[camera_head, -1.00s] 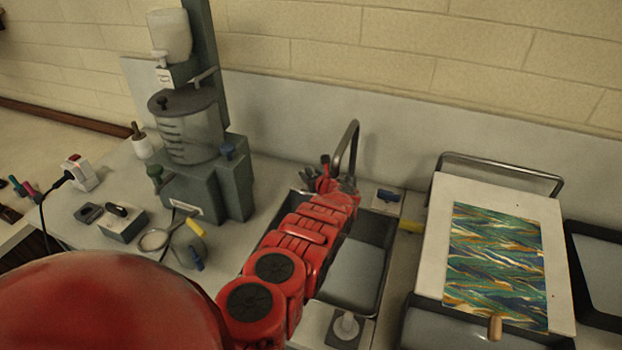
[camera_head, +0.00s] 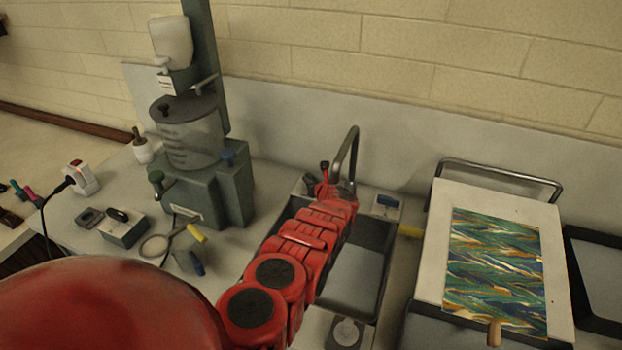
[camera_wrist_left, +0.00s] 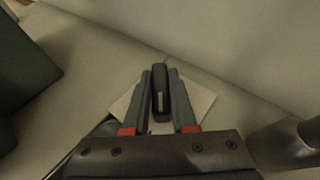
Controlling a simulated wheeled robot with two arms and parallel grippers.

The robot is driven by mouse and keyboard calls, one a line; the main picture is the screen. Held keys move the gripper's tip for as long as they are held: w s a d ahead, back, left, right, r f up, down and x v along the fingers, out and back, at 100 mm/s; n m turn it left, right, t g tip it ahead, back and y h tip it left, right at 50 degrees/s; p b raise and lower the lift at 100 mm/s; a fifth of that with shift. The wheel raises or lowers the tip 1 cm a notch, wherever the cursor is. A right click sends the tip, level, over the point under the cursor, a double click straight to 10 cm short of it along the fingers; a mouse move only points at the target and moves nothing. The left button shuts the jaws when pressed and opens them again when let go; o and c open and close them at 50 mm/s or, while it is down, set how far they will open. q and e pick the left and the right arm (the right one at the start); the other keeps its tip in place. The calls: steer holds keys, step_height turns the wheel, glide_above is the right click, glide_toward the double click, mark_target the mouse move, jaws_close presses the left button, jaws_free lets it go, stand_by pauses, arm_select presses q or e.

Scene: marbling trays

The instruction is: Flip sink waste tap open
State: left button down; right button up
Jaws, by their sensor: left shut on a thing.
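A dark, narrow lever (camera_wrist_left: 160,88) stands on a pale square plate (camera_wrist_left: 203,101) in the left wrist view; I take it for the sink waste tap. My left gripper (camera_wrist_left: 162,86) is shut on this lever, one finger on each side. In the head view my red left arm reaches over the sink (camera_head: 358,277), and the left gripper (camera_head: 322,178) is at the sink's back left, left of the curved faucet (camera_head: 347,157). The arm largely hides the tap there. My right gripper is in neither view.
A blue-handled lever on a pale plate (camera_head: 387,207) sits right of the faucet. A pale knob (camera_head: 346,332) is at the sink's front. A grey machine (camera_head: 206,190) stands left of the sink. A board with a marbled sheet (camera_head: 495,262) lies right.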

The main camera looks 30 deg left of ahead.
arm_select(q)
steer(key=shift+s+a+r+m+t+h+p, duration=0.15)
steer(key=shift+m+t+h+p, duration=0.25)
steer(key=shift+p, duration=0.8)
steer(key=shift+d+r+m+t+h+p, duration=0.1)
steer(key=shift+m+t+h+p, duration=0.3)
steer(key=shift+p, duration=0.75)
steer(key=shift+f+m+t+h+p, duration=0.15)
steer(key=shift+m+t+h+p, duration=0.45)
steer(key=shift+m+p, duration=0.25)
steer(key=shift+m+t+h, duration=0.5)
steer(key=shift+m+h, duration=0.3)
steer(key=shift+m, duration=0.05)
steer(key=shift+f+m+t+h, duration=0.2)
steer(key=shift+m+t+h, duration=0.2)
steer(key=shift+m+h, duration=0.35)
steer(key=shift+m+h+b, duration=0.65)
steer(key=shift+m+h, duration=0.1)
steer(key=shift+h, duration=0.2)
steer(key=shift+r, duration=0.1)
steer(key=c, duration=0.7)
jaws_free()
